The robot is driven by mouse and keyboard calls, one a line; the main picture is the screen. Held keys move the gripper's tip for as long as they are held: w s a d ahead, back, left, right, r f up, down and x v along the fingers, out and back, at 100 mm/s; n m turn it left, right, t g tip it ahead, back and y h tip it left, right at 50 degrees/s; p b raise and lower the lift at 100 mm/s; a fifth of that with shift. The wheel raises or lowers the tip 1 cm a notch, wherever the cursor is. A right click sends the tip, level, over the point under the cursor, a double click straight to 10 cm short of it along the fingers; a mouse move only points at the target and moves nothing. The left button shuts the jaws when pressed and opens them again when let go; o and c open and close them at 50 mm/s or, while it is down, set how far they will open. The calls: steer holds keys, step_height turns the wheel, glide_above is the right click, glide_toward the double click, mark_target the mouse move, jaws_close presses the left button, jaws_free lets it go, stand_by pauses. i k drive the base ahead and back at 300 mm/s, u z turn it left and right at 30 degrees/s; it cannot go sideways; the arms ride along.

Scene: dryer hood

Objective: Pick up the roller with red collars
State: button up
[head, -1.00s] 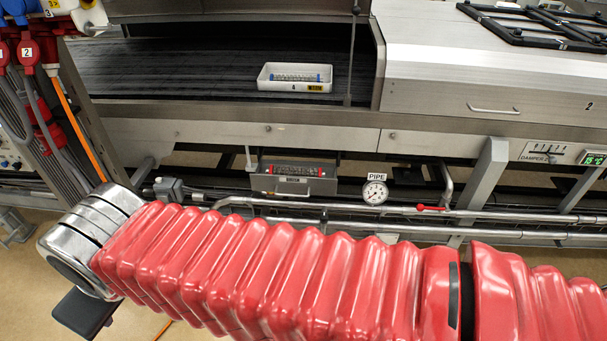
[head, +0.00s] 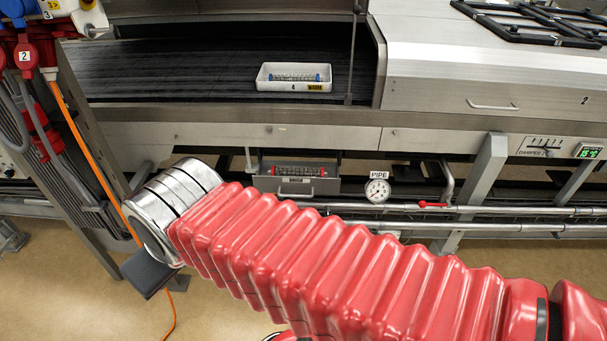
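The roller with red collars (head: 299,171) lies level in a small grey metal drawer (head: 297,187) below the dryer's front panel, under the belt opening. Its ribbed middle is pale and a red collar shows at each end. The drawer's front wall hides its lower part. My red-sleeved arm crosses the lower half of the head view, in front of and below the drawer, with a silver joint at its left. My gripper's fingers do not show. No part of my arm touches the roller.
A white tray (head: 294,86) on the dark belt (head: 200,72) holds a similar roller with blue collars (head: 294,77). A pressure gauge (head: 377,191) and pipes (head: 480,210) run right of the drawer. An orange cable (head: 95,160) hangs at left.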

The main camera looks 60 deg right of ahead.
mark_target(275, 171)
steer(key=i, duration=1)
